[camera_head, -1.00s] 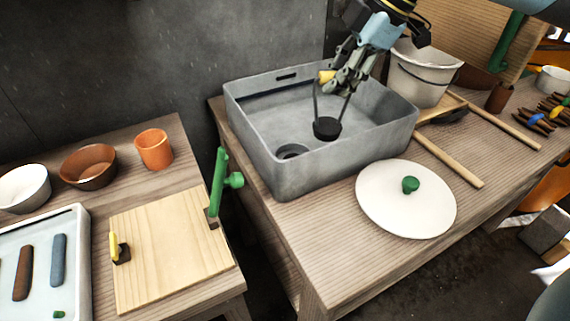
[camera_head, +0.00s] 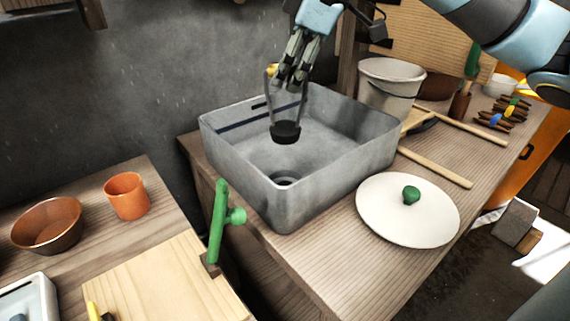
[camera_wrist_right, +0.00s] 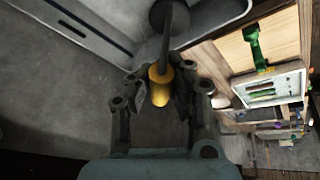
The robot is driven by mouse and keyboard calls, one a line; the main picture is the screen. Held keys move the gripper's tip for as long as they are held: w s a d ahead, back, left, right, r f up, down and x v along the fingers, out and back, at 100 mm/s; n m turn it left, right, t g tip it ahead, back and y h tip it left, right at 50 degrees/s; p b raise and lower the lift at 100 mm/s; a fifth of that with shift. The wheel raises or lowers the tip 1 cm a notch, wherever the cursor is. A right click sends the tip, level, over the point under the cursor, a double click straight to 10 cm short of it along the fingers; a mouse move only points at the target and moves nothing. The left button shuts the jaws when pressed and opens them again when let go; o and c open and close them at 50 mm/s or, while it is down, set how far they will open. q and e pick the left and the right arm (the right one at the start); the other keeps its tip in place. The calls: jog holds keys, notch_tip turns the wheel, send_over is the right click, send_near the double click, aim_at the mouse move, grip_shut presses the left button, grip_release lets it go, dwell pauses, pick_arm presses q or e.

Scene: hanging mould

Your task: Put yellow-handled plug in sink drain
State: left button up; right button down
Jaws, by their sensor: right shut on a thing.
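The plug (camera_head: 286,133) is a black disc on a grey wire frame with a yellow handle (camera_head: 272,69). My right gripper (camera_head: 279,80) is shut on the handle and holds the plug hanging inside the grey sink (camera_head: 330,178), above its floor. In the right wrist view the yellow handle (camera_wrist_right: 160,86) sits between the fingers, with the black disc (camera_wrist_right: 169,17) beyond. The drain (camera_head: 284,181) is a dark round hole in the sink floor, partly hidden by the near wall. The plug hangs above and behind it in the head view. My left gripper is not seen.
A white lid (camera_head: 407,225) with a green knob lies right of the sink. A white pot (camera_head: 390,88) stands behind it. A green lever (camera_head: 217,220) rises at the cutting board's (camera_head: 160,285) corner, left of the sink. An orange cup (camera_head: 126,196) stands further left.

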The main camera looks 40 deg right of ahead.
aim_at(294, 127)
notch_tip(294, 127, down, 2)
jog(key=shift+f+b, duration=0.15)
jog(key=shift+b, duration=0.4)
notch_tip(294, 127, down, 6)
jog(key=shift+r+b, duration=0.25)
jog(key=shift+b, duration=0.15)
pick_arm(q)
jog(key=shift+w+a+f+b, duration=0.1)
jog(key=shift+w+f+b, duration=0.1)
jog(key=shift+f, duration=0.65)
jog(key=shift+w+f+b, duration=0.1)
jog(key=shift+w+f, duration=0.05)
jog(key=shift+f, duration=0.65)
pick_arm(e)
jog(key=shift+f, duration=2.2)
jog(key=shift+f, duration=0.3)
jog(key=c, duration=1.3)
grip_release()
